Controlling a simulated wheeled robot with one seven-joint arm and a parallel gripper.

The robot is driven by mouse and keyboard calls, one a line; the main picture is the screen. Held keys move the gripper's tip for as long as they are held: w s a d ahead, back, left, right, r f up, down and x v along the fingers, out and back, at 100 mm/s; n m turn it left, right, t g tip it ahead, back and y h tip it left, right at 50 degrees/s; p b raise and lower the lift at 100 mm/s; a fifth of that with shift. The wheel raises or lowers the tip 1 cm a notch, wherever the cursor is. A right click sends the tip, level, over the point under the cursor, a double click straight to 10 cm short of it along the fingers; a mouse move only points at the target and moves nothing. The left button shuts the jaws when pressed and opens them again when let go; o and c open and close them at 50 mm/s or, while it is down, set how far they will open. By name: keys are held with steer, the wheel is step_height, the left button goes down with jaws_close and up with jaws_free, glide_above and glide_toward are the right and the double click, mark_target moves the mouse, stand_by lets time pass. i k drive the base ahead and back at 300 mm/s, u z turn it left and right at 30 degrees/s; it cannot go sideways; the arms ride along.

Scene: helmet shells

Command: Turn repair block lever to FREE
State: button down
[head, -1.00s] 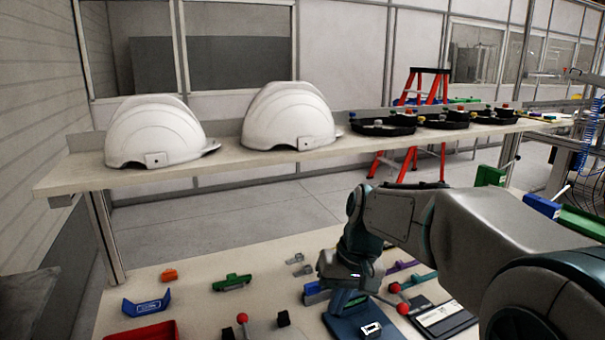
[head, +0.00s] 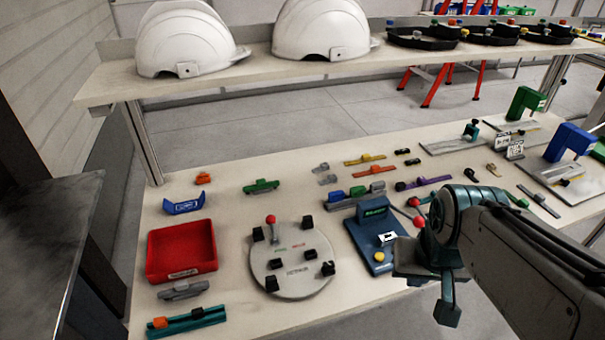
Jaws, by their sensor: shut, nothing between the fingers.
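A round grey plate (head: 292,285) lies on the lower bench with black blocks around its rim. A lever with a red ball knob (head: 271,219) stands at its back left. Small green and red lettering lies beside the lever, too small to read surely; I take this plate as the repair block. My gripper (head: 447,312) is shut and empty, pointing down at the bench's front, right of the plate and apart from the lever. A blue fixture (head: 367,226) stands between them, with red ball knobs (head: 418,221) close to my wrist and partly hidden by it.
A red tray (head: 181,250) and a teal rail (head: 187,322) lie left of the plate. White helmet shells (head: 188,38) and black trays (head: 422,38) stand on the upper shelf. Green and blue clamps (head: 570,142) stand at right.

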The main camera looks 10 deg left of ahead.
mark_target(270, 219)
steer(key=z, duration=0.95)
steer(key=k, duration=0.75)
steer(key=u, duration=0.7)
steer(key=i, duration=1)
